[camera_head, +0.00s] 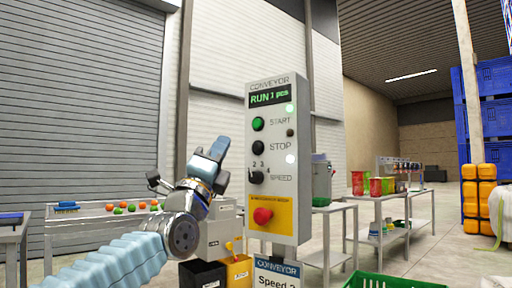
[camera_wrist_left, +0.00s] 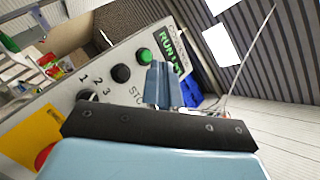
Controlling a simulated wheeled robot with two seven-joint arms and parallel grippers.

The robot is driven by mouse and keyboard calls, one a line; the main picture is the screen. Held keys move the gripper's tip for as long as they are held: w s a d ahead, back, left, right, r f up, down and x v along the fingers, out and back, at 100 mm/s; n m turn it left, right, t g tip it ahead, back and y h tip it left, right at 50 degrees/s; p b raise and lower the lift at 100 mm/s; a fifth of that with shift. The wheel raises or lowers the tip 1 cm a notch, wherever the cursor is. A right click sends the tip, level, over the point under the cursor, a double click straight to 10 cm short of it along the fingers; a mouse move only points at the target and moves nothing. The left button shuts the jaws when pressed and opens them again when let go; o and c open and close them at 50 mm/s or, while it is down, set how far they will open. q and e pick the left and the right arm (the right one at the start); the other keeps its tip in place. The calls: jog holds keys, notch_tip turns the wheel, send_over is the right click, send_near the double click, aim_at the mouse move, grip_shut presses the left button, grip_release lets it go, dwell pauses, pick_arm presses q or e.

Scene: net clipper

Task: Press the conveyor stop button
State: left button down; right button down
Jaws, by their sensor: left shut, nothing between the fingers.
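The grey conveyor control panel (camera_head: 283,190) stands upright in the middle of the head view. Its black STOP button (camera_head: 258,148) sits below the green START button (camera_head: 258,124) and above the black speed knob (camera_head: 256,177). The display (camera_head: 268,97) reads RUN. My left gripper (camera_head: 220,149) is shut and empty, left of the panel at about STOP height, with a visible gap in the head view. In the left wrist view, the closed fingers (camera_wrist_left: 163,85) appear beside the STOP button (camera_wrist_left: 121,73), which is uncovered. My right gripper is not in view.
A red mushroom button (camera_head: 263,215) on a yellow plate is low on the panel. A table with red and green balls (camera_head: 130,208) stands at left. Black and yellow bins (camera_head: 238,272) stand below my left arm. A green crate (camera_head: 385,281) is at front right.

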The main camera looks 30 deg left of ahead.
aim_at(257, 148)
pick_arm(q)
jog(key=w+d+p, duration=0.1)
jog(key=w+p, duration=0.2)
jog(key=w, duration=0.4)
jog(key=shift+w+d, duration=0.15)
jog(key=shift+w, duration=0.25)
jog(key=shift+w, duration=0.15)
dwell(1.6)
jog(key=shift+w+d, duration=0.1)
jog(key=shift+w, duration=0.15)
jog(key=shift+w, duration=0.4)
dwell(0.7)
jog(key=shift+s+b, duration=0.55)
jog(key=shift+s, duration=0.25)
